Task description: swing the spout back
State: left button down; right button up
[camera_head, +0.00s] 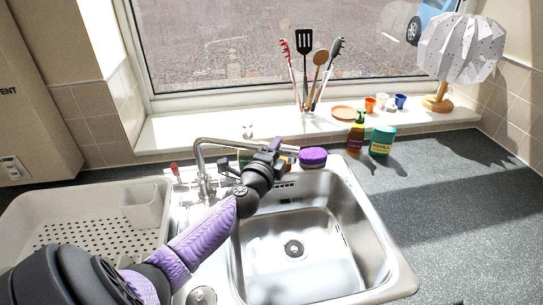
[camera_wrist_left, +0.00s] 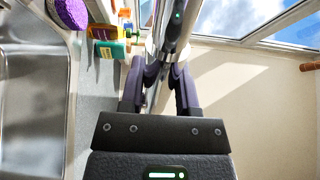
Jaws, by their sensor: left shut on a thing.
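The chrome tap (camera_head: 203,178) stands at the back left of the sink. Its spout (camera_head: 228,142) runs to the right, over the back edge of the basin. My left gripper (camera_head: 272,150) is shut on the spout near its far end. In the left wrist view the gripper (camera_wrist_left: 160,68) has its two dark fingers on either side of the metal tube. The spout's end is hidden behind the gripper in the head view. My right gripper is not in view.
A steel sink (camera_head: 345,215) lies below the arm. A purple sponge (camera_head: 312,156), an amber bottle (camera_head: 356,135) and a teal tub (camera_head: 382,141) stand behind it. A white drainer (camera_head: 85,225) is at left. The right worktop (camera_head: 450,200) is clear.

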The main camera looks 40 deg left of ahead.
pick_arm(q)
jog(key=w+a+n+g+y+b, duration=0.2)
jog(key=w+a+n+y+b, duration=0.1)
jog(key=w+y, duration=0.2)
jog(key=shift+a+n+g+b, duration=0.3)
jog(key=shift+a+g+b, duration=0.1)
jog(key=shift+w, duration=0.1)
jog(key=shift+c, duration=1.7)
grip_release()
jog(key=p+v, duration=0.2)
jog(key=v, duration=0.8)
jog(key=shift+f, duration=0.25)
